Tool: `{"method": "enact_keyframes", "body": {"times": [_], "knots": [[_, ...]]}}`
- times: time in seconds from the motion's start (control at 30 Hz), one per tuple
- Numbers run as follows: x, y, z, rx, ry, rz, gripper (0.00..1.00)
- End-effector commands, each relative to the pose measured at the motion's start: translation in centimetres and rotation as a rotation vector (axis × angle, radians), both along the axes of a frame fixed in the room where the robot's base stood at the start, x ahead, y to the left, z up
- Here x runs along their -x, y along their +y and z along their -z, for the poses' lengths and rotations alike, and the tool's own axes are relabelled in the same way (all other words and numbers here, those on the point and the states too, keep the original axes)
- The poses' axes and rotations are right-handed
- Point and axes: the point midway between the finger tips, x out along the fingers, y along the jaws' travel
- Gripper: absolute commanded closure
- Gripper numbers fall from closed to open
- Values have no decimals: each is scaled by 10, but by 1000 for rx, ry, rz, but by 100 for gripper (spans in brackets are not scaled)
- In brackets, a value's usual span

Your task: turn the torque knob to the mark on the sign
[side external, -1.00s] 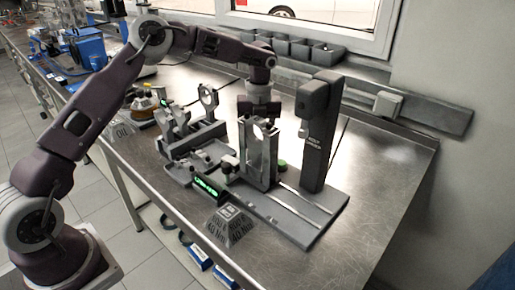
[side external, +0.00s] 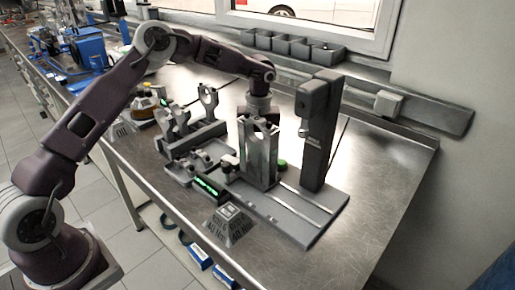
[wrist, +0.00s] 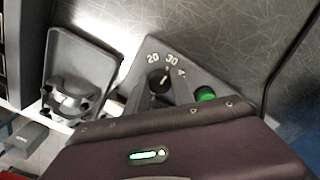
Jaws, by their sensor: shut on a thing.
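The torque knob (wrist: 160,79) is black with a white pointer and sits on a grey panel, seen in the wrist view. The marks 20 and 30 stand above it, with a partly hidden 4 at right. The pointer slants up and right, nearer to 30 than to 20. My gripper (wrist: 158,95) is at the knob and shut on it; the purple hand covers much of the jaws. In the side view my gripper (side external: 259,105) reaches down behind the grey upright fixture, which hides its jaws and the knob. The grey sign (side external: 229,224) stands at the front; its lettering is too small to read surely.
A green button (wrist: 206,95) is right of the knob. A tall dark post (side external: 318,130) stands right of my gripper. A green-lit display (side external: 206,187) and a tray of metal parts (side external: 183,177) are at left. The bench is clear at right.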

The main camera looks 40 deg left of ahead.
Motion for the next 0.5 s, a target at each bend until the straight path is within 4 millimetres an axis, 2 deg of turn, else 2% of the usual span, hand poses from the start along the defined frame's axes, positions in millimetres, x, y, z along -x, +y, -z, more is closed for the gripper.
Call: {"method": "enact_keyframes", "body": {"times": [0.27,0.5], "knots": [[0,0,-1,-1,0,134,100],[-1,0,-1,-1,0,346,100]]}}
